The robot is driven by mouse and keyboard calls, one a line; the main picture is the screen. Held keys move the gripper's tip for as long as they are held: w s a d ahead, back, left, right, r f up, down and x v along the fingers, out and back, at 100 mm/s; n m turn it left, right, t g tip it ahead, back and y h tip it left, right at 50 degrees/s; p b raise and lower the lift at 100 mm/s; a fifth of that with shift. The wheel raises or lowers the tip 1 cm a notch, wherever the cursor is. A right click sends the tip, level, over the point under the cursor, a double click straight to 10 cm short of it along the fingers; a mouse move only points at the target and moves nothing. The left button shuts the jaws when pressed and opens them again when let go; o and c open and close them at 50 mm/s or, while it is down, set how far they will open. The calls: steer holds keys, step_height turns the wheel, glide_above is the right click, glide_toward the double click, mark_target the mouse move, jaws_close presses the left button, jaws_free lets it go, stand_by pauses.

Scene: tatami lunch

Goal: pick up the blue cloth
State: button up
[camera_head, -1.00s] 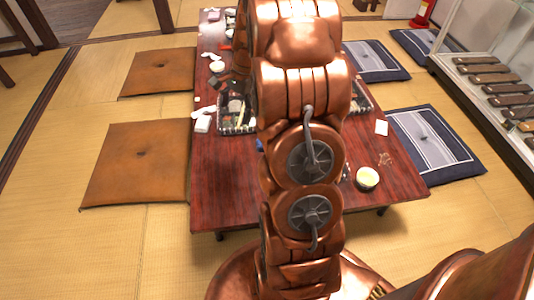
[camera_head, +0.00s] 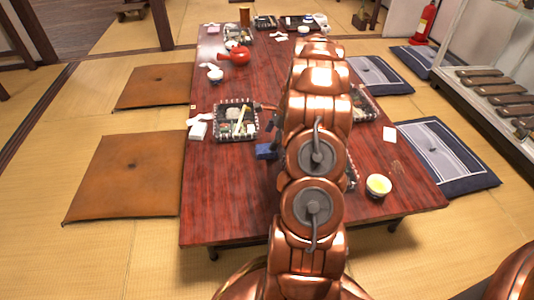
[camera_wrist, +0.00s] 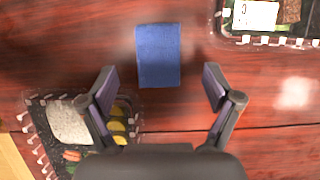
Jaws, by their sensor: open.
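The blue cloth (camera_wrist: 158,55) lies on the dark red table as a small folded rectangle. In the wrist view it is ahead of my gripper (camera_wrist: 160,88), centred between the two fingers and apart from them. My gripper is open and empty, above the table. In the head view part of the blue cloth (camera_head: 265,152) shows left of my arm, which hides the rest. My gripper is mostly hidden behind the arm there.
A lunch tray (camera_head: 236,138) with food sits left of the cloth, and another tray (camera_wrist: 268,41) is near it in the wrist view. A cup of yellowish liquid (camera_head: 378,185) stands at the right. A red teapot (camera_head: 238,54) stands farther back. Bare table lies around the cloth.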

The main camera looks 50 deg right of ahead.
mark_target(267, 148)
steer(key=b+x, duration=0.1)
steer(key=x, duration=0.1)
steer(key=b+x, duration=0.1)
steer(key=x, duration=0.1)
steer(key=shift+s+f+b, duration=0.2)
steer(key=shift+f+b, duration=0.1)
steer(key=shift+f, duration=0.05)
steer(key=shift+w+a+f, duration=0.15)
steer(key=shift+f, duration=0.25)
steer(key=shift+r, duration=0.1)
steer(key=c, duration=1.2)
step_height(267, 148, up, 10)
steer(key=p, duration=0.3)
steer(key=shift+p, duration=0.4)
